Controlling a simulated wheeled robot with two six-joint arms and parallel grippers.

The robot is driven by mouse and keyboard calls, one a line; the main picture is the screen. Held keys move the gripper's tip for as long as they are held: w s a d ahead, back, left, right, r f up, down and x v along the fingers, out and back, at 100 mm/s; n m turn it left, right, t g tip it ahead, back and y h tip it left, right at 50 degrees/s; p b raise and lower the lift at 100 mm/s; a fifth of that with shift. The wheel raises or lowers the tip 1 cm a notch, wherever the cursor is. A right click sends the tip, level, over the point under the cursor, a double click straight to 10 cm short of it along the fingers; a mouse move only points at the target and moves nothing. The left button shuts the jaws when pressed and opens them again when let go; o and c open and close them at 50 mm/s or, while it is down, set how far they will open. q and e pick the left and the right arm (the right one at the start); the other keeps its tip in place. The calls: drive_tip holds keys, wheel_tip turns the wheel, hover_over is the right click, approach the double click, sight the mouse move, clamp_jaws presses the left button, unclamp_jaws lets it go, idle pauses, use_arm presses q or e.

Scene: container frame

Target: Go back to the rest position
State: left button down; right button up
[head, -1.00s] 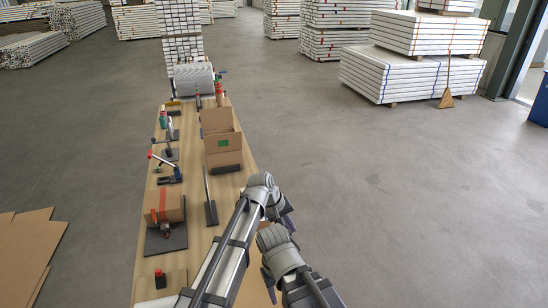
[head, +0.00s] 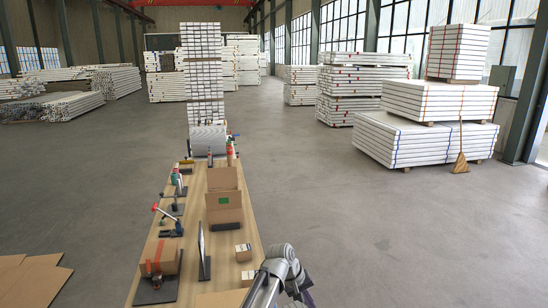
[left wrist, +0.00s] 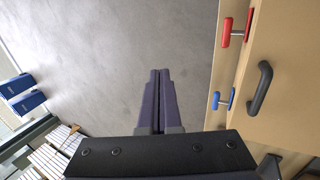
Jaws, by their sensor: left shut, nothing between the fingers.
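My left gripper (left wrist: 159,85) shows in the left wrist view with its two dark purple fingers together and nothing between them. It is above bare grey floor, beside a wooden surface. In the head view, one arm of mine comes up at the bottom, with a bit of purple at its right; its fingertips cannot be made out there. My right gripper is not in view.
A long wooden table (head: 222,258) carries an open cardboard box (head: 222,207), a taped box (head: 161,256) and a small box (head: 243,252). A black handle (left wrist: 261,89) and red and blue knobs are close right of the left gripper.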

use_arm(q)
drive_tip(key=s+a+f+m+y, duration=0.1)
drive_tip(key=s+a+y, duration=0.1)
drive_tip(key=s+a, duration=0.5)
drive_tip(key=s+a+m+y, duration=0.1)
drive_tip(key=s+a, duration=0.3)
drive_tip(key=a, duration=0.8)
drive_tip(key=s+a+f+y, duration=0.1)
drive_tip(key=s+a+y, duration=0.1)
drive_tip(key=s+a, duration=0.5)
drive_tip(key=s+d+f+m+b, duration=0.1)
drive_tip(key=d+f+b, duration=0.2)
drive_tip(key=f+b, duration=0.3)
drive_tip(key=s+d+f+m+b, duration=0.1)
drive_tip(key=d+f+b, duration=0.2)
drive_tip(key=f+b, duration=0.3)
drive_tip(key=s+d+f+m+g+y+b, duration=0.1)
drive_tip(key=d+f+m+b, duration=0.1)
drive_tip(key=f+b, duration=0.4)
drive_tip(key=shift+s+d+f, duration=0.2)
drive_tip(key=shift+s+d, duration=0.1)
drive_tip(key=shift+d, duration=0.1)
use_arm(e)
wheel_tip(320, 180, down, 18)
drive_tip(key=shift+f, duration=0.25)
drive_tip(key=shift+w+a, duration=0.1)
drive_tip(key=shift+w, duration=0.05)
